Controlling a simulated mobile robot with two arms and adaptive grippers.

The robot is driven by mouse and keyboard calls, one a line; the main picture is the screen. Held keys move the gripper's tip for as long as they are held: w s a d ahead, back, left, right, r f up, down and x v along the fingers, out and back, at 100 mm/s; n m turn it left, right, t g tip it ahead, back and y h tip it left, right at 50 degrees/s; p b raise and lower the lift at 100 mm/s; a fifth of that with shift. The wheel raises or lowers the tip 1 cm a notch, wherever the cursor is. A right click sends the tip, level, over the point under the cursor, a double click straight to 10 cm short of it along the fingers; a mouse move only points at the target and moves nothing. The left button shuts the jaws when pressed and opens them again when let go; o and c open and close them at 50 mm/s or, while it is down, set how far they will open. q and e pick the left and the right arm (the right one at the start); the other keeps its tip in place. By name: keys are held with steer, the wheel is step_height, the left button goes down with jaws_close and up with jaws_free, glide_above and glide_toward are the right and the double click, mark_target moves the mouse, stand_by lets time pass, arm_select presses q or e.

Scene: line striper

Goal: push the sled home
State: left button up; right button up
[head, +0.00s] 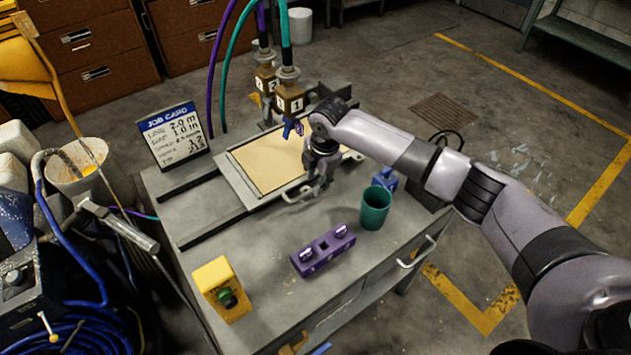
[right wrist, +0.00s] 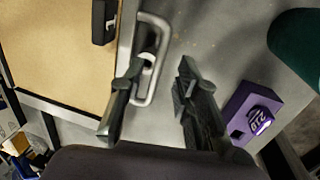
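The sled (head: 233,178) is a pale grey tray bearing a tan board (head: 265,160), lying on rails on the workbench under the striper heads. Its front has a metal loop handle (head: 290,197). My right gripper (head: 318,186) is down at this handle, partly hiding it. In the right wrist view, the two fingers (right wrist: 160,82) stand apart. The left finger overlaps the loop of the handle (right wrist: 158,80), and the handle's outer bar shows between the fingers. Whether they touch the bar, I cannot tell. My left gripper is not in view.
Two numbered striper heads (head: 290,99) hang over the sled's far end. A purple block (head: 323,250), a green cup (head: 376,208) and a yellow button box (head: 221,289) stand in front. A job card (head: 173,132) stands at left. Bare bench lies between the handle and purple block.

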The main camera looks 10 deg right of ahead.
steer(key=shift+w+f, duration=0.25)
steer(key=shift+f, duration=0.85)
steer(key=shift+a+f, duration=0.1)
steer(key=shift+f, duration=0.25)
jaws_close()
arm_select(q)
steer(key=shift+s, duration=0.75)
